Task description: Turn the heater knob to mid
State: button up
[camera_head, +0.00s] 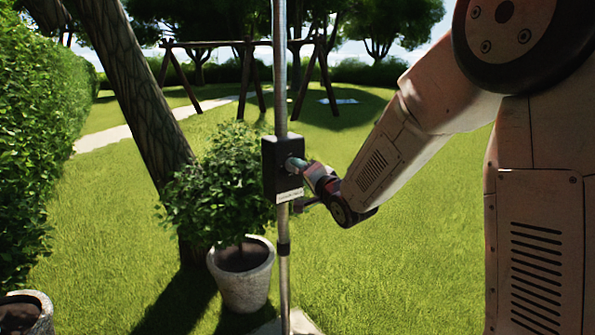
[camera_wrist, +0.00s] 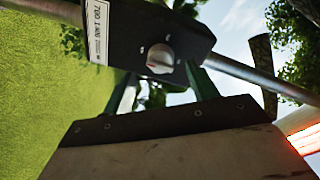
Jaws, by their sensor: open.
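The heater's black control box (camera_head: 270,168) is mounted on an upright metal pole in the head view. In the wrist view the box (camera_wrist: 115,28) appears tilted, with a white label (camera_wrist: 97,30) on its left part. The round pale knob (camera_wrist: 160,58) is on the box face with small white marks around it. I cannot tell for sure which mark it points to. My gripper (camera_wrist: 161,76) is open, its two dark green fingers on either side of the knob; contact is not clear. In the head view my gripper (camera_head: 300,165) reaches the box from the right, hiding the knob.
The metal pole (camera_head: 283,265) runs above and below the box. A potted bush (camera_head: 244,275) stands just behind it to the left, near a leaning tree trunk (camera_head: 140,90). A glowing orange strip (camera_wrist: 304,138) shows at the wrist view's right edge. Open lawn lies around.

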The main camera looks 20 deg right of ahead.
jog(key=s, duration=0.3)
jog(key=shift+s+d, duration=0.25)
jog(key=shift+d, duration=0.1)
jog(key=s+d+f+n+g+h, duration=0.4)
jog(key=s+f+g, duration=0.5)
jog(key=s+f, duration=0.15)
jog(key=s+a+r+n+g, duration=0.1)
jog(key=s+r+n+g, duration=0.1)
jog(key=s, duration=1.3)
jog(key=s+a+r+n+g, duration=0.1)
jog(key=s+r+n+g, duration=0.2)
jog(key=s, duration=1.2)
jog(key=shift+s+a+r+g+y, duration=0.15)
jog(key=shift+s+r+g+y, duration=0.15)
jog(key=shift+r+g, duration=1)
